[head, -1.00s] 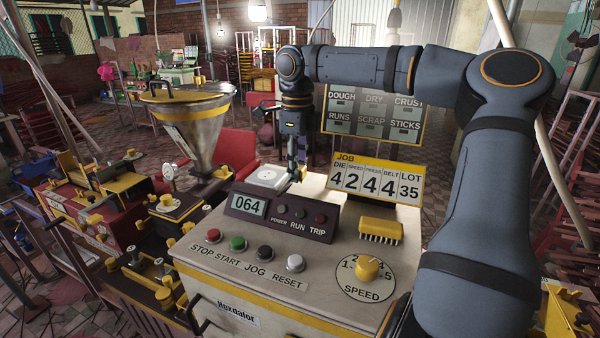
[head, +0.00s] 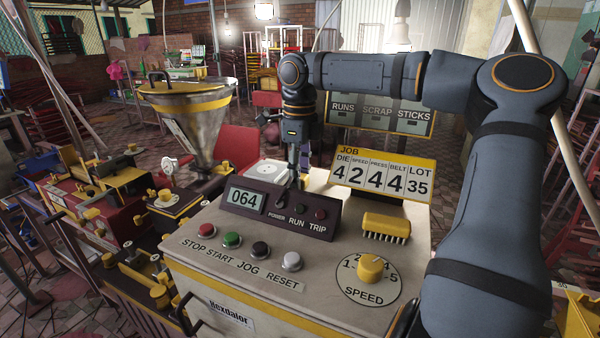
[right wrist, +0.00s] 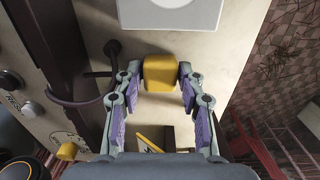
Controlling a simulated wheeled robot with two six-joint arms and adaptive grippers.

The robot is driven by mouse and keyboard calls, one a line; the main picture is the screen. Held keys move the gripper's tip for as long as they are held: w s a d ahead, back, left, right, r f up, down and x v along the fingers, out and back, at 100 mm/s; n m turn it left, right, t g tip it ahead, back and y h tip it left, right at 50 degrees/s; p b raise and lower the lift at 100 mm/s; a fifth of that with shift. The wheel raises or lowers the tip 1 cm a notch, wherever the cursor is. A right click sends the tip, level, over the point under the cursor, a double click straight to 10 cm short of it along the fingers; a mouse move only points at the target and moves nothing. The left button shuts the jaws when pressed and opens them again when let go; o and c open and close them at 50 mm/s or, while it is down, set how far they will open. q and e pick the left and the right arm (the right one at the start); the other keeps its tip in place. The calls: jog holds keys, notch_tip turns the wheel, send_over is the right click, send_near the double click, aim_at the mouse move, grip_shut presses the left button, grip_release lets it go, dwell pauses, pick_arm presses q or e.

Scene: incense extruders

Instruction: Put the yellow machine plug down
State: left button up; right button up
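The yellow machine plug (right wrist: 160,72) shows in the right wrist view, between the fingertips of my right gripper (right wrist: 161,76). Both fingertips appear to touch its sides. Below it is the pale machine top; I cannot tell whether it rests on it. In the head view my right gripper (head: 293,182) points down behind the dark display panel (head: 283,208), which hides the plug. A white plate (head: 262,172) lies on the machine top beside the gripper; it also shows at the top of the right wrist view (right wrist: 168,12). My left gripper is not in view.
A dark cable (right wrist: 98,97) curves left of the gripper in the right wrist view. The job sign (head: 383,176), yellow brush (head: 385,228) and speed knob (head: 370,267) stand on the right of the machine top. A metal hopper (head: 195,115) rises at left.

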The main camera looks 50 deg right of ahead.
jog(key=shift+o, duration=0.9)
jog(key=shift+d, duration=0.1)
notch_tip(320, 180, up, 13)
jog(key=p, duration=0.3)
